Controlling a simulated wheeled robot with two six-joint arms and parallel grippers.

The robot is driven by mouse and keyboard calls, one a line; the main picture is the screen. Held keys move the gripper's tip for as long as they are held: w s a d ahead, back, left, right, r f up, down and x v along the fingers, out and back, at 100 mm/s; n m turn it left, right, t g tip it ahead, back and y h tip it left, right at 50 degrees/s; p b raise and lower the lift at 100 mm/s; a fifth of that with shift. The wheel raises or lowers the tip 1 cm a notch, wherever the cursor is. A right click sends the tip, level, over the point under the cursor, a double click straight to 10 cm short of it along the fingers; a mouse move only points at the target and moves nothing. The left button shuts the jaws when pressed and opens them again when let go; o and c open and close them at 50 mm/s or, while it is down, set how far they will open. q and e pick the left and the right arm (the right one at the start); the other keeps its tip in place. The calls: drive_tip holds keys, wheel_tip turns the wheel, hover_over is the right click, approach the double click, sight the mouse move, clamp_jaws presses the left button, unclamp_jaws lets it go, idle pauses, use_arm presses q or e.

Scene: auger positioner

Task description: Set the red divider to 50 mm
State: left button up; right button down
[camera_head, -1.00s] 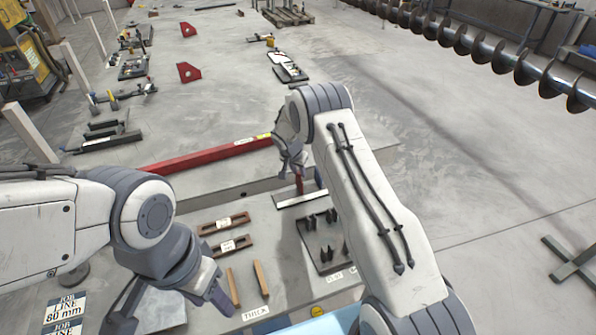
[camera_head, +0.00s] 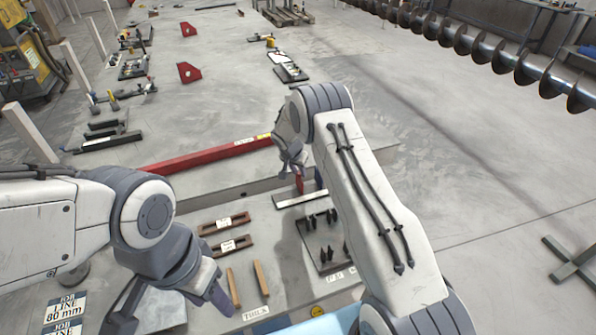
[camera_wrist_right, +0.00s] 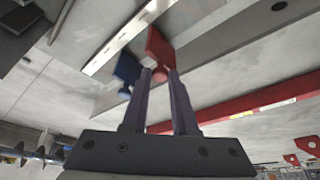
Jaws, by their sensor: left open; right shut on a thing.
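The red divider (camera_head: 300,185) stands upright beside a pale scale strip (camera_head: 296,200). In the right wrist view the red divider (camera_wrist_right: 158,48) is a red block with a rounded knob, between the fingertips of my right gripper (camera_wrist_right: 160,74), which is shut on it. A blue divider (camera_wrist_right: 126,72) stands close beside it, to the left in that view. The strip's marks (camera_wrist_right: 125,40) are too small to read. My left gripper (camera_head: 222,297) is open and empty above the front of the bench, away from the divider.
Brown slotted blocks (camera_head: 224,223) and two wooden strips (camera_head: 260,275) lie between the arms. A dark tray (camera_head: 318,255) with upright pegs is partly behind my right arm. Job cards (camera_head: 65,306) reading 80 mm lie at the left. A red beam (camera_head: 205,156) runs behind.

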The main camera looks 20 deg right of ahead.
drive_tip(key=a+b, duration=0.3)
drive_tip(key=a, duration=0.2)
drive_tip(key=shift+s, duration=0.1)
drive_tip(key=c, duration=0.7)
unclamp_jaws()
drive_tip(key=shift+b+v, duration=1.45)
drive_tip(key=shift+v, duration=3.8)
